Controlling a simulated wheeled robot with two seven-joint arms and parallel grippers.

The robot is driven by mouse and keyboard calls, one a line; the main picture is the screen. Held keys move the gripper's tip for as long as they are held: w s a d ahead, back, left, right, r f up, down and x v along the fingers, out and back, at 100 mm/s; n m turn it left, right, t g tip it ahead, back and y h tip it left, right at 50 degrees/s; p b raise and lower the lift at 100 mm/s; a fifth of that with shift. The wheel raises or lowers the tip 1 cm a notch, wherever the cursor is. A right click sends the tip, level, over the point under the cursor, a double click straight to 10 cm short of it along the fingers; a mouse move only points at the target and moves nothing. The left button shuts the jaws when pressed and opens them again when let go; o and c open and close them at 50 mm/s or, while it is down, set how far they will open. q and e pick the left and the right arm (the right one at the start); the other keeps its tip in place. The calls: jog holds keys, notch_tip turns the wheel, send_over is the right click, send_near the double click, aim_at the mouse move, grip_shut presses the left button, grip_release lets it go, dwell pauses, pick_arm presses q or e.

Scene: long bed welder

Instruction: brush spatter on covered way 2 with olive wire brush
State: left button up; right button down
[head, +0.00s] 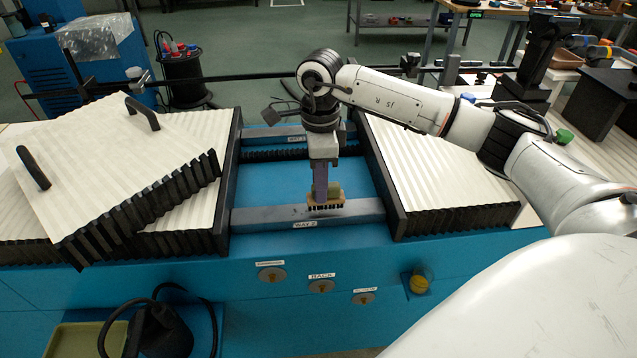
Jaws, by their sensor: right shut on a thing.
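My right gripper (321,188) points straight down over the middle of the machine and is shut on the olive wire brush (335,193). The brush has a tan-olive block with dark bristles facing down. The bristles are at the top of the front grey rail, way 2 (262,216), which has a "WAY 2" label on its front; I cannot tell if they press on it. Small dark marks show on the rail just left of the brush. Way 2 lies bare between the left and right bellows covers. My left gripper is not in view.
A loose bellows section with two black handles (122,165) lies askew on the left bellows. The right bellows (430,165) borders the gap. A second rail (265,135) runs behind. A black holder with cable (158,330) and olive tray (88,340) are at lower left.

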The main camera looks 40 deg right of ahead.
jog(key=shift+f+b, duration=0.6)
jog(key=shift+f, duration=0.25)
dwell(1.0)
jog(key=shift+w+a, duration=0.4)
jog(key=shift+a, duration=0.25)
jog(key=shift+w+a, duration=0.35)
jog(key=shift+a, duration=0.3)
jog(key=shift+w+a, duration=0.4)
jog(key=shift+a, duration=0.25)
jog(key=shift+w+a, duration=0.1)
jog(key=shift+w+a, duration=0.35)
jog(key=shift+a, duration=0.2)
jog(key=shift+w+a, duration=0.35)
jog(key=shift+a, duration=0.2)
jog(key=shift+d, duration=0.1)
jog(key=shift+s+d, duration=0.6)
jog(key=shift+d, duration=0.35)
jog(key=shift+s+d, duration=0.6)
jog(key=shift+d, duration=0.35)
